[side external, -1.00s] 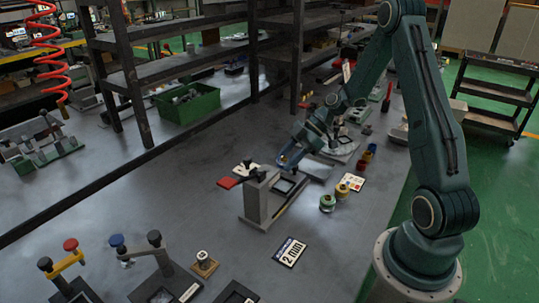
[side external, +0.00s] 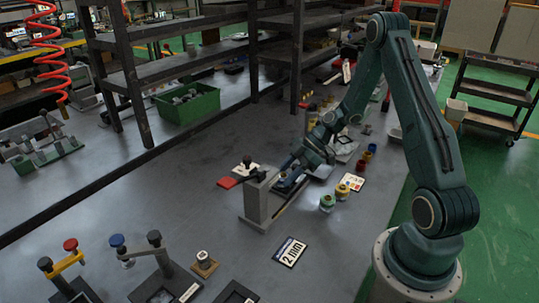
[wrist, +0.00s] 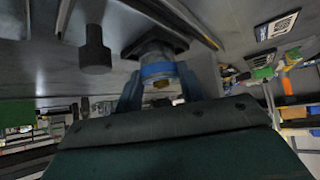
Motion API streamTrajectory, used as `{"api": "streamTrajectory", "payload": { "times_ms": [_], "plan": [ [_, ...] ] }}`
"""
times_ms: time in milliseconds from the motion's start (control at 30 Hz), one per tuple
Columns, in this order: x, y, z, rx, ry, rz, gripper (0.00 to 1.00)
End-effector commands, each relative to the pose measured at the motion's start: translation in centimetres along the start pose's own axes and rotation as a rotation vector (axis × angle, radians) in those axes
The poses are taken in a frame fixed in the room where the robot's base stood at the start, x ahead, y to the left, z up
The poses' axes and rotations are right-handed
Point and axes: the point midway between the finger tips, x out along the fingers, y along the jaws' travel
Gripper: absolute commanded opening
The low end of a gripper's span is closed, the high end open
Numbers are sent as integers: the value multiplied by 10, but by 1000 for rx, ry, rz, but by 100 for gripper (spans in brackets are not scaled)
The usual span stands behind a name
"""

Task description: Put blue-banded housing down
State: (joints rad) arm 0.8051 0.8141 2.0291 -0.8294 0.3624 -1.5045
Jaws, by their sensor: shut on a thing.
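The blue-banded housing (wrist: 157,70) shows in the wrist view as a grey body with a blue band and a brass-coloured end. My gripper (wrist: 158,92) is shut on it, one finger on each side. In the side view my gripper (side external: 290,182) is low at the grey clamp fixture (side external: 262,203), behind its upright. There the housing is mostly hidden by the gripper and the fixture. I cannot tell whether the housing touches the fixture's base. The fixture's dark handle (wrist: 94,48) stands left of the housing in the wrist view.
A "2 mm" card (side external: 290,251) lies in front of the fixture. Green (side external: 327,203) and yellow (side external: 342,191) cylinders stand to its right. More lever clamps (side external: 150,265) stand at the front left. The table's middle left is clear.

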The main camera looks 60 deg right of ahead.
Motion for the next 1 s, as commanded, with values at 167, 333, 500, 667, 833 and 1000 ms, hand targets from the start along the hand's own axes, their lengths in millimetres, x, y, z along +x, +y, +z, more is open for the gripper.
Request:
{"api": "streamTrajectory", "payload": {
  "times_ms": [167, 333, 500, 667, 833, 1000],
  "plan": [
    [0, 0, 0, -1, 0, 1, 8],
    [2, 0, 2, -1, 0, 0, 41],
    [1, 0, 1, -1, 0, 1, 60],
    [1, 0, 1, -1, 0, 1, 60],
    [0, 0, 0, -1, 0, 1, 60],
    [-11, 1, 0, 0, 0, 4, 60]
  ]
}}
